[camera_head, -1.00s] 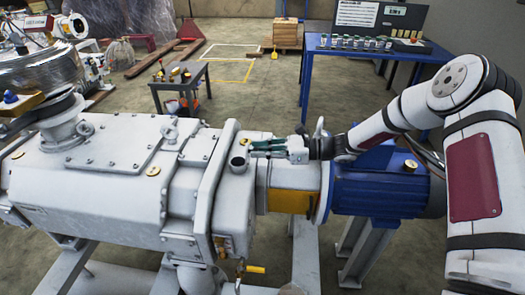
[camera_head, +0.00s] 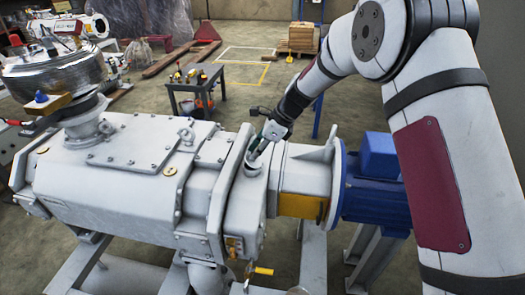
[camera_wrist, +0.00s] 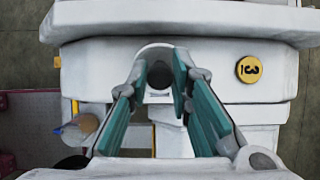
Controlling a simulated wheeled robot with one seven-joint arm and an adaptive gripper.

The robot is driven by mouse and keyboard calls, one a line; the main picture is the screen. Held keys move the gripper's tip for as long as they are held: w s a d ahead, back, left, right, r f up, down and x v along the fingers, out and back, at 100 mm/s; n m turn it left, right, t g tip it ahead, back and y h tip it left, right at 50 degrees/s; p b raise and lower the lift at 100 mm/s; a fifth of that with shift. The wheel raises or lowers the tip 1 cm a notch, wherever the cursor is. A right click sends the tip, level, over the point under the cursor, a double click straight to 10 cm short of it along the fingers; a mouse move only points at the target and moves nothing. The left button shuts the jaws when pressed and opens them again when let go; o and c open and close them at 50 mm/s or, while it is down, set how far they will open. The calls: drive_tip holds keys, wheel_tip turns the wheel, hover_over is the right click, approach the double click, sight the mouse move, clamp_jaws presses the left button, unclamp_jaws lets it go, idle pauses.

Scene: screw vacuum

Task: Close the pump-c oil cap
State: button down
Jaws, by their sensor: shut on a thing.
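A white pump (camera_head: 120,190) fills the left and middle of the head view. A short round neck (camera_head: 252,167) stands on its end block. My gripper (camera_head: 254,158) points down at this neck from above, its green fingers close around the top. In the wrist view my gripper (camera_wrist: 160,85) is shut, its pads on both sides of a dark round piece (camera_wrist: 158,76). I cannot tell whether this piece is the oil cap or part of the neck. A brass disc with a dark mark (camera_wrist: 249,69) lies on the white surface to the right.
A blue motor (camera_head: 375,195) adjoins the pump on the right. A brass plug (camera_head: 170,171) and a lifting eye (camera_head: 187,136) are on the pump's top.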

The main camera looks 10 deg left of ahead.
sight(247, 156)
drive_tip(key=a+h, duration=0.2)
drive_tip(key=h, duration=0.1)
drive_tip(key=shift+w+f+h+b, duration=0.1)
drive_tip(key=shift+f+h+b, duration=0.2)
drive_tip(key=shift+f+b, duration=0.1)
drive_tip(key=shift+a+f+h+b, duration=0.25)
drive_tip(key=shift+h+b, duration=0.1)
drive_tip(key=shift+h, duration=0.4)
drive_tip(key=shift+a+f+h+b, duration=0.25)
drive_tip(key=shift+h+b, duration=0.1)
drive_tip(key=shift+h, duration=0.4)
drive_tip(key=c, duration=1.5)
unclamp_jaws()
drive_tip(key=shift+o, duration=0.2)
wheel_tip(247, 156, up, 12)
drive_tip(key=shift+a, duration=0.4)
drive_tip(key=shift+d, duration=0.1)
